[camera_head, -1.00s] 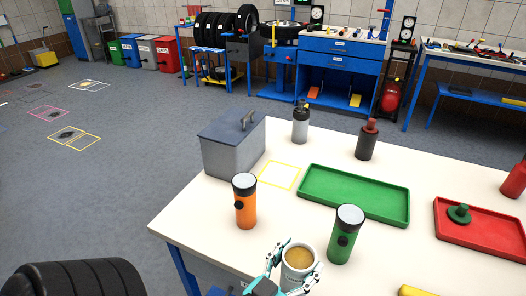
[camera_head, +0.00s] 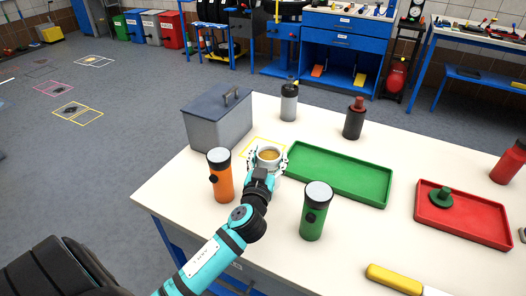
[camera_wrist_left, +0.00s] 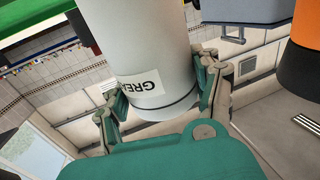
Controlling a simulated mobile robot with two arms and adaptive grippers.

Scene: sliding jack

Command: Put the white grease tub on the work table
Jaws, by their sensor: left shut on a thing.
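The white grease tub (camera_head: 269,156), open at the top with tan grease inside, is in my left gripper (camera_head: 268,163). The gripper's fingers are shut around its sides. In the left wrist view the tub (camera_wrist_left: 145,50) fills the middle, with a label reading "GRE", between the fingers of the left gripper (camera_wrist_left: 160,95). The tub is over the yellow square outline (camera_head: 248,150) on the work table (camera_head: 370,235). I cannot tell whether its base touches the table. My right gripper is not in view.
A grey lidded box (camera_head: 218,122) stands left of the tub, an orange flashlight (camera_head: 221,176) in front-left, a green flashlight (camera_head: 314,212) in front-right. A green tray (camera_head: 338,175) lies close on the right. A spray bottle (camera_head: 289,101) stands behind.

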